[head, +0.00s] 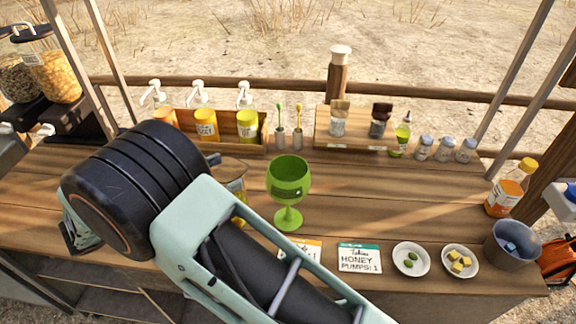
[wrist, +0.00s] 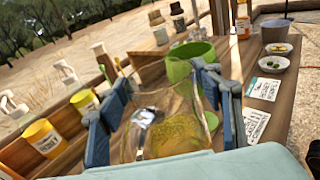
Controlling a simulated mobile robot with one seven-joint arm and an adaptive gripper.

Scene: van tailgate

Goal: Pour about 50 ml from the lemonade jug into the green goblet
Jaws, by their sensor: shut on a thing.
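The lemonade jug (wrist: 168,128) is clear with yellow liquid in it; it stands between the two blue fingers of my gripper (wrist: 164,84), which is shut on it. In the head view, the jug (head: 235,185) shows only in part behind my arm, left of the goblet; its base is hidden, so I cannot tell whether it touches the counter. The green goblet (head: 289,178) stands upright on the wooden counter. In the wrist view the goblet (wrist: 190,62) is just beyond the jug, partly covered by it and a finger. I see no liquid stream.
Pump bottles in a wooden rack (head: 226,126) and a small shelf (head: 352,140) line the back. Cards (head: 359,257), two small bowls (head: 411,259) and a grey bucket (head: 511,246) lie front right. The counter right of the goblet is clear.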

